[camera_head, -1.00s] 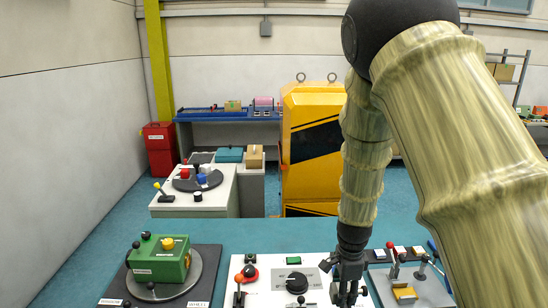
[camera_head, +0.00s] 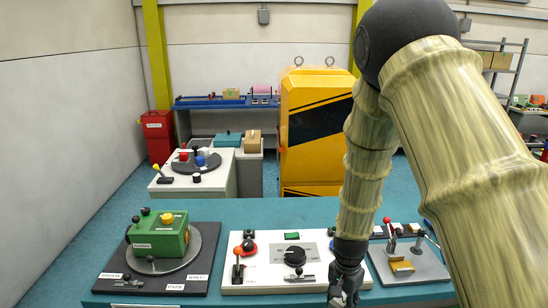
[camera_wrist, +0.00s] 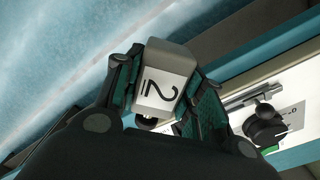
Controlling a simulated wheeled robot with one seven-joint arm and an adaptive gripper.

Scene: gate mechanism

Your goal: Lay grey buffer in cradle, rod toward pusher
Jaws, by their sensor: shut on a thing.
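In the head view my gripper (camera_head: 345,290) hangs in front of the white panel's right front edge, and the block is hard to make out there. I cannot clearly identify the cradle or the pusher.
Left is a green box (camera_head: 158,240) on a round plate. Right is a grey plate (camera_head: 428,267) with a yellow-topped block (camera_head: 401,267) and a red-knobbed lever (camera_head: 387,222).

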